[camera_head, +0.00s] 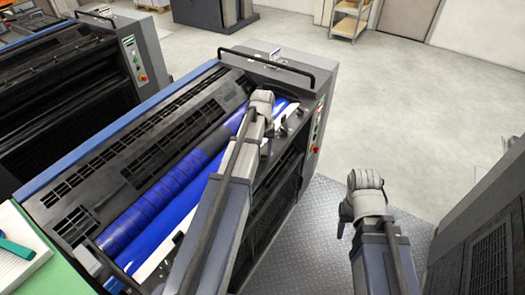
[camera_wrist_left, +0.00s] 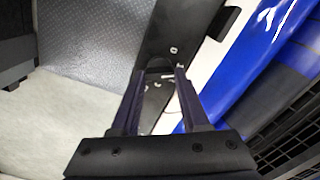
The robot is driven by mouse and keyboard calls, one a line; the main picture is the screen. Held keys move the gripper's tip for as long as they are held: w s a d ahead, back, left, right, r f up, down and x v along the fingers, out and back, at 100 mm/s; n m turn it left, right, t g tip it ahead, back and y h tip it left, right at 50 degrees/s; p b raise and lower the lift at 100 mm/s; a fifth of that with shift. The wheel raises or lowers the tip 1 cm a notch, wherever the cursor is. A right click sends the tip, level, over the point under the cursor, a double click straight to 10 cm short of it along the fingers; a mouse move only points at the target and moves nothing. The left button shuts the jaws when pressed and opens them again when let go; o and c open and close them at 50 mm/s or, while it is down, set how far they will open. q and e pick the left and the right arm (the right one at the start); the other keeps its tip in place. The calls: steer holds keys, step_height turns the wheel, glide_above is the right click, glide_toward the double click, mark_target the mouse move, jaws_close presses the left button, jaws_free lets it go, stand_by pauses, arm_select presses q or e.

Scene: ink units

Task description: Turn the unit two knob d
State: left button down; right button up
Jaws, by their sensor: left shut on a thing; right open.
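The ink unit (camera_head: 165,140) with blue rollers (camera_head: 150,208) lies in the middle of the head view, and my left arm reaches over it from below. In the left wrist view my left gripper (camera_wrist_left: 157,74) points at the dark end plate (camera_wrist_left: 182,30) beside the blue roller. Its fingers are shut on a small dark knob (camera_wrist_left: 158,64), mostly hidden between the fingertips; I cannot read its letter. In the head view the wrist hides that knob. My right gripper (camera_head: 344,222) is open and empty, off to the right above the metal floor plate, apart from the unit.
A second similar unit (camera_head: 68,90) stands at the left, and a dark machine (camera_head: 490,235) at the lower right. A black handrail (camera_head: 268,64) crosses the unit's far end. The patterned floor plate (camera_head: 318,235) between the machines is clear.

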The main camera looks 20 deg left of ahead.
mark_target(264, 154)
arm_select(q)
steer(key=m, duration=0.5)
steer(key=shift+m, duration=0.3)
steer(key=shift+d+m, duration=0.15)
steer(key=shift+m, duration=2.15)
steer(key=shift+c, duration=2)
jaws_free()
steer(key=shift+r, duration=0.1)
step_height(264, 154, up, 8)
steer(key=p, duration=0.8)
steer(key=shift+f, duration=0.2)
